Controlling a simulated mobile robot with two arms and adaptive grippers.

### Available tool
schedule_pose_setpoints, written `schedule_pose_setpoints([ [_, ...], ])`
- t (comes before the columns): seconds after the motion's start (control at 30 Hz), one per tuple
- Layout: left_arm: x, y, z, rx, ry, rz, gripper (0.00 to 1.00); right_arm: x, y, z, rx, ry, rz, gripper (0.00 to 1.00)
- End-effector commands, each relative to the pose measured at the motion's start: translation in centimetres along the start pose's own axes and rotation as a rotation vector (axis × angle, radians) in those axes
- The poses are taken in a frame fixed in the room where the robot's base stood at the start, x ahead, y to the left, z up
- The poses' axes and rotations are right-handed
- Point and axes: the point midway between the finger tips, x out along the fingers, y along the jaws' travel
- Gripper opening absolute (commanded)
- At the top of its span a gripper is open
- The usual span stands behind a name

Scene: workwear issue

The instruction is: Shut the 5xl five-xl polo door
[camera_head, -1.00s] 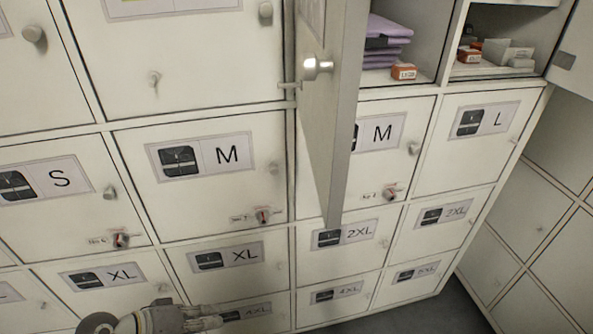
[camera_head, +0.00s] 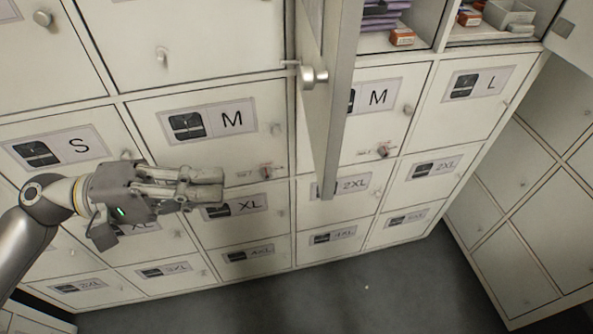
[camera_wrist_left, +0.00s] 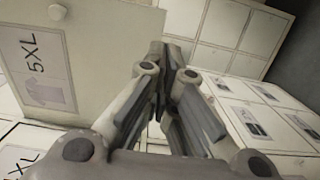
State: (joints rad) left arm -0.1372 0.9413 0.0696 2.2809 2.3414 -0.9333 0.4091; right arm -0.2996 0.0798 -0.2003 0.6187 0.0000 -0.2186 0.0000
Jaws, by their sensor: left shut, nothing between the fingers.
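The 5XL polo door (camera_head: 338,105) stands open in the head view, seen almost edge-on, jutting out from the upper lockers. A round knob (camera_head: 314,76) shows on it. In the left wrist view, its face (camera_wrist_left: 112,60) fills the left side, with a "5XL" label (camera_wrist_left: 42,68) and a shirt picture. My left gripper (camera_head: 222,184) is shut and empty, left of the door and in front of the lower lockers. In the wrist view, the fingers (camera_wrist_left: 176,52) point past the door's edge; contact cannot be told. My right gripper is not in view.
Right of the door, open compartments hold purple folded clothes (camera_head: 381,22) and a grey box (camera_head: 508,16). Another open door (camera_head: 568,32) is at the upper right. Closed lockers with small knobs and labels surround these. Grey floor (camera_head: 330,290) is clear below.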

Motion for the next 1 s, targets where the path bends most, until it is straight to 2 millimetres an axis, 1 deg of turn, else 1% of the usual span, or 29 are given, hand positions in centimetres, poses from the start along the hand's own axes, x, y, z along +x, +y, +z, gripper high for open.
schedule_pose_setpoints([
  [0.1, 1.5, 0.3, 0.0, 0.002, -0.001, 0.002, 0.0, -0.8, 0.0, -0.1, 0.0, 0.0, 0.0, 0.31],
  [0.47, 6.1, 0.4, 0.0, 0.003, -0.001, 0.001, 0.0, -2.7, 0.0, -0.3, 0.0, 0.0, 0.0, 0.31],
  [0.7, 9.4, 0.5, 0.0, 0.001, 0.0, 0.001, 0.0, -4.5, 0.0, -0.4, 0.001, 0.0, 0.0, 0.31],
  [0.9, 11.5, 0.3, -0.1, 0.001, 0.002, 0.001, 0.0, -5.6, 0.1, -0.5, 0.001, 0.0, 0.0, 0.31],
  [1.0, 12.1, 0.1, -0.1, 0.003, 0.003, -0.001, 0.0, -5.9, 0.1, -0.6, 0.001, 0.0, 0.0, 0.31],
])
